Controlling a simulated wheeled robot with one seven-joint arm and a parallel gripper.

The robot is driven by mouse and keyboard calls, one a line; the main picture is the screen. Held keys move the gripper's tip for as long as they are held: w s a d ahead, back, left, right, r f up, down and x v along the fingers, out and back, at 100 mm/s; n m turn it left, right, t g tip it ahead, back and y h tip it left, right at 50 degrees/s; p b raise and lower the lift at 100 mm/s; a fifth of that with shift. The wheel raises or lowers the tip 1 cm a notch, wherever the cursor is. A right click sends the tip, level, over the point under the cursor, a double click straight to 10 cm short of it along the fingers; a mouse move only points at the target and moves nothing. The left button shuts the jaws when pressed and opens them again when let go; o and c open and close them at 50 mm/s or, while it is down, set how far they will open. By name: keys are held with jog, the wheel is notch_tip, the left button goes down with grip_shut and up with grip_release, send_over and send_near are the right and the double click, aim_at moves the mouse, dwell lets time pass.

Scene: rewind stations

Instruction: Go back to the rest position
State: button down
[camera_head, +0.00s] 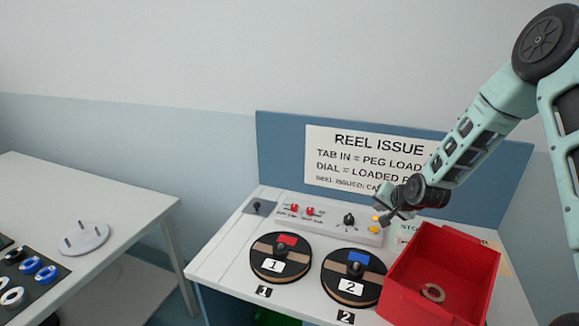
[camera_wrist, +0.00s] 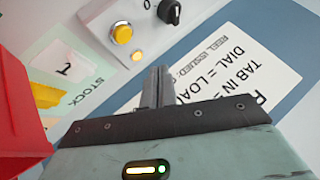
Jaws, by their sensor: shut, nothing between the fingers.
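My gripper (camera_head: 386,219) is at the right end of the control panel (camera_head: 325,224), close to the yellow buttons and above the back left corner of the red bin (camera_head: 440,270). In the wrist view my gripper (camera_wrist: 157,75) has its fingers together with nothing between them. A lit yellow button (camera_wrist: 121,33) and a black dial (camera_wrist: 169,12) show past the fingertips. The fingers appear apart from the button, though the exact gap is hard to tell.
Two black reels, 1 (camera_head: 280,257) and 2 (camera_head: 353,277), lie on the white bench. The red bin holds a small ring (camera_head: 432,293). A blue sign board (camera_head: 280,150) stands behind. Another table (camera_head: 110,190) with a white pegged disc (camera_head: 84,239) is at left.

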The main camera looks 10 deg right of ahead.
jog(key=s+a+r+n+g+y, duration=0.15)
jog(key=s+a+r+n, duration=0.35)
jog(key=a, duration=0.6)
jog(key=s+a+r+n+g+y, duration=0.1)
jog(key=s+a+r+n+g, duration=0.2)
jog(key=s+a, duration=0.6)
jog(key=s+a+r+n+g+h, duration=0.1)
jog(key=s+a+r+n+g, duration=0.1)
jog(key=s, duration=1)
jog(key=s+a+r+n+g+h, duration=0.1)
jog(key=s+a+r+n, duration=0.3)
jog(key=s, duration=0.8)
jog(key=a+n+g, duration=0.1)
jog(key=a+n, duration=0.1)
jog(key=shift+a+r+g, duration=0.3)
jog(key=shift+a+g, duration=0.05)
jog(key=shift+s, duration=0.1)
